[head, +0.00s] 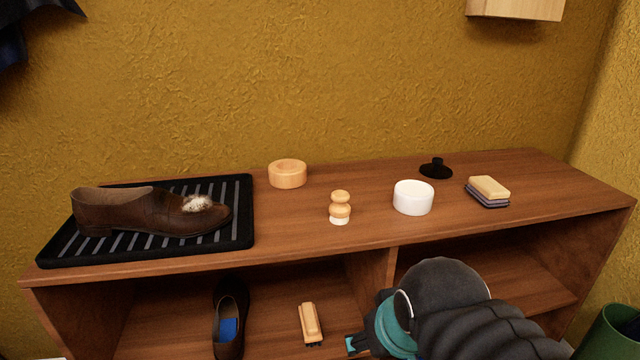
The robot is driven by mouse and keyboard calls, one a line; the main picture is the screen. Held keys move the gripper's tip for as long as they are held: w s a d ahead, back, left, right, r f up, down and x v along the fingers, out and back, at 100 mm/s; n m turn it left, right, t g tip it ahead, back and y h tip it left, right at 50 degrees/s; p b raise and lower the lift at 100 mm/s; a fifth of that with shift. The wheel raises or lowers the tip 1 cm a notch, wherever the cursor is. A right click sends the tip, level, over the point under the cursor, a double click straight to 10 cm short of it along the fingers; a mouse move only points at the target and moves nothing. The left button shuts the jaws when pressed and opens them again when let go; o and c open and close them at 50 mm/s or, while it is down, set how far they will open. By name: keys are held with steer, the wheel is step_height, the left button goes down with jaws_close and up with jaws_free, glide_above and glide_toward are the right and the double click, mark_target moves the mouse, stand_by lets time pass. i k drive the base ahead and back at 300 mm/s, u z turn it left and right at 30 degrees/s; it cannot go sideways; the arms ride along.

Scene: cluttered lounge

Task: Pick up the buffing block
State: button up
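A pale wooden block with a grey layered underside, which looks like the buffing block (489,188), lies on the right part of the wooden cabinet top (300,239). My gripper (358,344) is low in the front, before the cabinet's lower shelf. Only a teal part and a small piece of it show beside my dark arm. It is well apart from the block, below and to its left. Its fingers are mostly hidden, so its opening cannot be seen.
A white round jar (413,198), a black knobbed disc (436,170), a small wooden-handled dauber (340,208) and a wooden ring-shaped bowl (287,174) stand on top. A brown shoe (150,211) rests on a black ribbed tray (243,221). A wooden brush (310,323) lies on the lower shelf.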

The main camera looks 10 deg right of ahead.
mark_target(486, 190)
steer(key=u, duration=0.3)
steer(key=i, duration=0.2)
steer(key=z, duration=1.5)
